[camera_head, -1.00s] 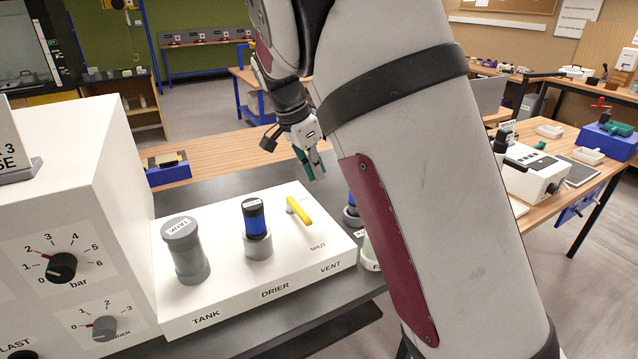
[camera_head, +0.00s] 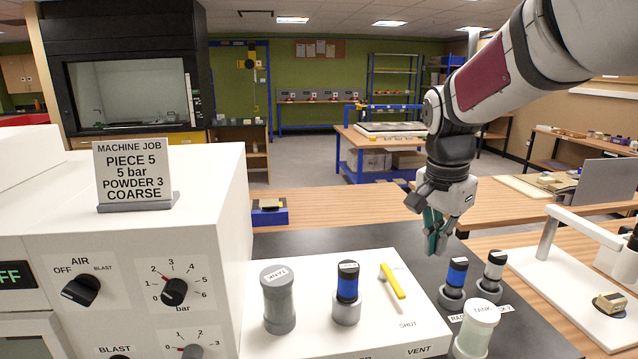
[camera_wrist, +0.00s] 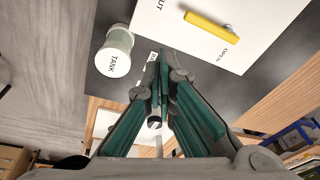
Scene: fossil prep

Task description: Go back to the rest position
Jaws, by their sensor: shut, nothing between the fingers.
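My gripper (camera_head: 436,240) is shut and empty, with its green fingers together and pointing down. In the head view it hangs above the dark bench top, behind and right of the white panel (camera_head: 258,349). The wrist view shows the closed fingers (camera_wrist: 163,75) with nothing between them. The yellow vent lever (camera_head: 392,281) lies on the panel, apart from my gripper; it also shows in the wrist view (camera_wrist: 213,27).
A grey tank jar (camera_head: 279,300) and a blue drier (camera_head: 347,285) stand on the panel. The white machine (camera_head: 216,228) is at left.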

